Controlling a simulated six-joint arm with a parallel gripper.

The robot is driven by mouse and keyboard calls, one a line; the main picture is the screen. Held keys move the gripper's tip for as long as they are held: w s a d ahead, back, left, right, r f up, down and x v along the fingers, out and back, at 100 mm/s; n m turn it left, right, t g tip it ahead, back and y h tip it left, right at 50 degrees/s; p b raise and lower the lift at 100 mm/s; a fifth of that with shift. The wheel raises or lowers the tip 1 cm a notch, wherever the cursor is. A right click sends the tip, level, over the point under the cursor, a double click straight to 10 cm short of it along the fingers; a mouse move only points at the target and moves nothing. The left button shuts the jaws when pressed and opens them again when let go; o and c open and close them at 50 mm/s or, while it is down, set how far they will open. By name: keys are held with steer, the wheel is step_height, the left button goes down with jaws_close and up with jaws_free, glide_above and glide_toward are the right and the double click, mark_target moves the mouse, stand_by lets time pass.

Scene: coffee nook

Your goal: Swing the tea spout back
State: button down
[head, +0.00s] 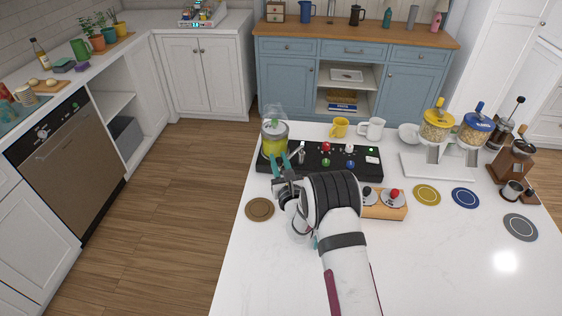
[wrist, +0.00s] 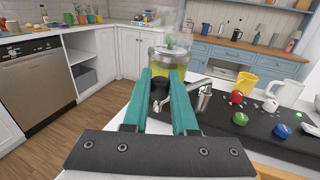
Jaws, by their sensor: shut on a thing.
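The tea dispenser (head: 273,136) is a glass jar of yellow-green liquid with a green knob, at the left end of the black counter unit (head: 330,160). In the wrist view the jar (wrist: 168,56) stands just beyond my fingertips. The silver tea spout (wrist: 203,100) angles out to the right from between my fingers; it also shows in the head view (head: 301,149). My gripper (head: 281,160) is in front of the jar, its teal fingers closed on the spout's near part. The fingers (wrist: 166,78) hide the exact contact.
Red, green and blue knobs sit on the black unit, with a yellow mug (head: 339,127) and a white mug (head: 372,129) behind it. A wooden block with joysticks (head: 384,204) stands right of my arm. A brown coaster (head: 260,209) lies at left. The front counter is clear.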

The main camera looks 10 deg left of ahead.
steer(key=c, duration=0.7)
jaws_free()
steer(key=v, duration=1.5)
steer(key=shift+s, duration=0.4)
steer(key=shift+d, duration=0.15)
